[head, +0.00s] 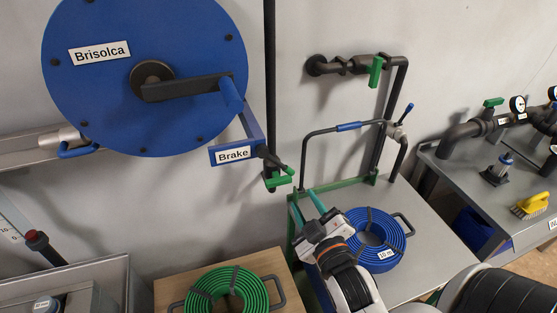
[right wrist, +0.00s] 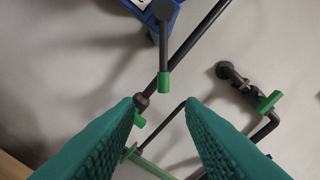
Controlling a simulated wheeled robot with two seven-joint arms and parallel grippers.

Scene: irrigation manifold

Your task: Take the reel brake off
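The blue reel (head: 120,110) labelled Brisolca hangs on the wall at upper left in the head view, with a dark crank across its hub. The blue brake bracket (head: 220,156) labelled Brake sits at its lower right. A dark brake lever with a green grip (head: 290,171) slants down to the right from it; in the right wrist view the green grip (right wrist: 164,83) hangs just beyond my fingertips. My right gripper (head: 303,192) is open and empty, below and right of the grip, with teal fingers pointing up at it (right wrist: 160,102). My left gripper is out of view.
A green valve handle (head: 279,181) on a vertical pipe is close below the lever. A wall pipe with a green handle (head: 376,71) is to the right. A green hose coil (head: 228,291) and a blue hose coil (head: 383,255) lie below. A yellow brush (head: 532,204) is at far right.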

